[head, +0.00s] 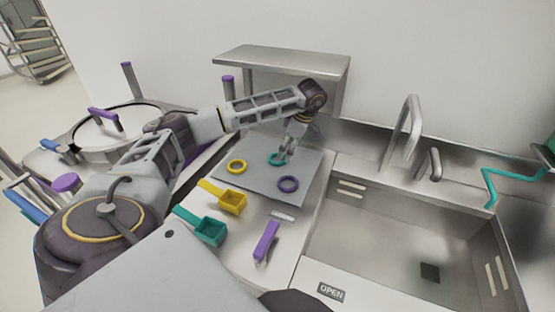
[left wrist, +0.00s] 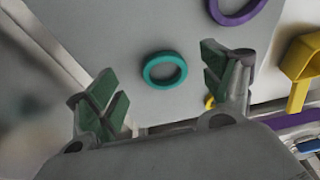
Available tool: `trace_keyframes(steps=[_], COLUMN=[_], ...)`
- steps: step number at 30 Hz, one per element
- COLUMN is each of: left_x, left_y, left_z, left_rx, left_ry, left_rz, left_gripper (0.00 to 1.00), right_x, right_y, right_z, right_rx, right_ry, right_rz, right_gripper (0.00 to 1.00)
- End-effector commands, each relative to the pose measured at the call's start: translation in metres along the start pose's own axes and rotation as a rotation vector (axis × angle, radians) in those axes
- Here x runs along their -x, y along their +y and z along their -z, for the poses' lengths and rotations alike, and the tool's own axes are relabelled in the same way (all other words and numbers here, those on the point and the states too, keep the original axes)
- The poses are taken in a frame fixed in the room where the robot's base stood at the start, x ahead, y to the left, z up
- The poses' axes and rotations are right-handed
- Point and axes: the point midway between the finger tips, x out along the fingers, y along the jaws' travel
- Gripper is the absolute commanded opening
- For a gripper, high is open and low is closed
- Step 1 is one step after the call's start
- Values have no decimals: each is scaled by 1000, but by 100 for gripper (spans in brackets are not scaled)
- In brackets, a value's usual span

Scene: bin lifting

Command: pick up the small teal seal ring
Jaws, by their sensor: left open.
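The small teal seal ring (head: 275,158) lies on a grey mat (head: 258,188) on the steel counter. In the left wrist view the teal ring (left wrist: 148,74) lies beyond and between the spread fingers, apart from both. My left gripper (head: 287,155) is open and empty, pointing down just beside the ring, and partly covers it in the head view. The left gripper (left wrist: 162,88) shows its green finger pads in the left wrist view. My right gripper is not in view.
A yellow ring (head: 237,159) and a purple ring (head: 289,177) share the mat. A sink (head: 390,240) is at the right, a raised shelf (head: 285,60) behind.

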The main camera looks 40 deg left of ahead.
Motion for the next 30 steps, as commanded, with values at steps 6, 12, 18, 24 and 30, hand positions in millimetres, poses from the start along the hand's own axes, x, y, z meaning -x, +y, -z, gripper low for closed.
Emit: trace_keyframes(steps=[6, 12, 18, 24, 30], left_x=[-6, -8, -8, -12, -29], left_y=[0, 0, 0, 0, -1], left_z=[23, 30, 30, 30, 30], left_rx=[1, 0, 0, 0, 0], left_ry=[1, 0, 0, 0, 1], left_rz=[1, 0, 0, 1, 2], left_gripper=[81, 81, 81, 81, 81], right_x=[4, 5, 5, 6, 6], right_y=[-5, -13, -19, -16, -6], right_z=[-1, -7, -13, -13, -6], right_rx=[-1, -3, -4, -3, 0], right_ry=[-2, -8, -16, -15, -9], right_rz=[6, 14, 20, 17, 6], right_gripper=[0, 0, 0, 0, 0])
